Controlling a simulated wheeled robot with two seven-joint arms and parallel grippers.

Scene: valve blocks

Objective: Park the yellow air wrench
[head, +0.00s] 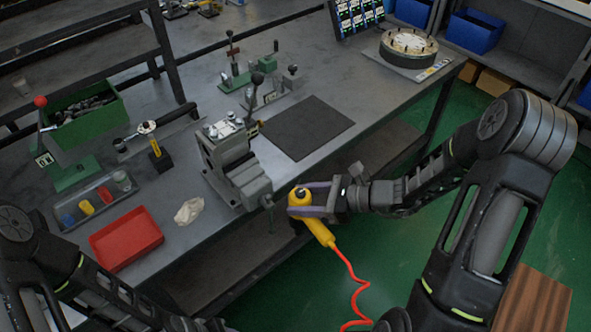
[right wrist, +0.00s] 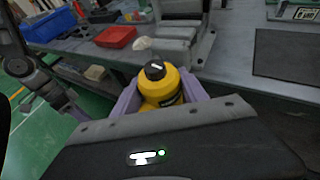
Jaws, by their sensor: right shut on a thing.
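The yellow air wrench (head: 317,228) has a black nose and a red coiled hose hanging from its lower end. My right gripper (head: 300,199) is shut on the wrench near its head, just off the front edge of the bench, to the right of the vise. In the right wrist view the wrench (right wrist: 163,88) sits between the two purple fingers (right wrist: 160,95), its black nose facing up. The lower part of the wrench is hidden there by the gripper body. My left arm (head: 75,275) shows at the lower left, but its gripper is not visible.
A grey vise (head: 240,170) stands at the bench's front edge, close left of the wrench. A red tray (head: 126,238), a white rag (head: 189,211) and a green bin (head: 85,120) are further left. A dark mat (head: 307,127) lies bare behind the gripper.

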